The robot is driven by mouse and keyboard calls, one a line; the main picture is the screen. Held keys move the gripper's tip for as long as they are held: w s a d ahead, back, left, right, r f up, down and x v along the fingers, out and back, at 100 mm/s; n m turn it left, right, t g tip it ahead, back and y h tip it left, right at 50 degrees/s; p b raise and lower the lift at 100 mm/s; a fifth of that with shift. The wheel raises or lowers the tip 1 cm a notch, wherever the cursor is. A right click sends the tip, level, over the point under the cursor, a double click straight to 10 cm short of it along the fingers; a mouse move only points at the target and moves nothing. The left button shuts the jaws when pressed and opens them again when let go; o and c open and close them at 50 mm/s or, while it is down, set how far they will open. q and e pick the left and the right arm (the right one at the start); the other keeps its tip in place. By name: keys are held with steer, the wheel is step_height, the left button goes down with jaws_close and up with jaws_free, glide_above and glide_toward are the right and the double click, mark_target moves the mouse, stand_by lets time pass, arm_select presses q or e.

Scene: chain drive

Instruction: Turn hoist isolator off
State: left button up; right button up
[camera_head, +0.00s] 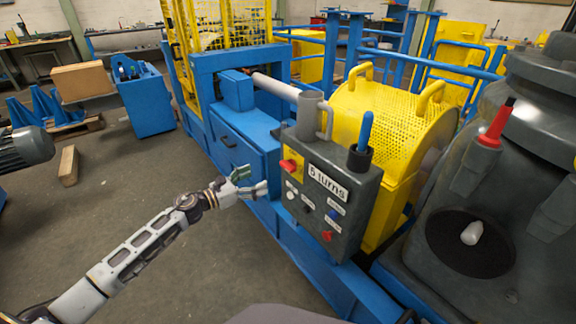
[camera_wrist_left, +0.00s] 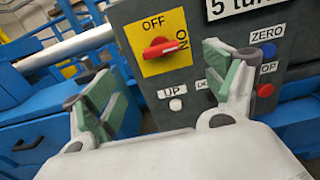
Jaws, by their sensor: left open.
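The hoist isolator is a red rotary knob on a yellow plate (camera_wrist_left: 151,27), on the upper left of a dark grey control box (camera_head: 335,190). The red knob (camera_wrist_left: 165,47) lies roughly level, its handle toward the ON mark at the plate's right; OFF is at the top. In the head view the knob (camera_head: 288,165) is just right of my left gripper (camera_head: 258,180). My left gripper is open and empty, its green-padded fingers (camera_wrist_left: 165,88) on either side below the knob, apart from it. My right gripper is not in view.
Below the knob are a white UP button (camera_wrist_left: 175,104), a blue ZERO button (camera_wrist_left: 265,90) and a red button (camera_head: 327,236). A "5 turns" label (camera_head: 327,184) and a blue-handled lever (camera_head: 365,130) are near.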

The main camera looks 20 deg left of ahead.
mark_target(284, 166)
arm_select(q)
steer(key=shift+w+d, duration=0.1)
steer(key=shift+w, duration=0.05)
steer(key=shift+x, duration=3.65)
steer(key=shift+b+x, duration=0.35)
steer(key=shift+x, duration=2.5)
steer(key=shift+w+d, duration=0.1)
steer(key=shift+w, duration=0.05)
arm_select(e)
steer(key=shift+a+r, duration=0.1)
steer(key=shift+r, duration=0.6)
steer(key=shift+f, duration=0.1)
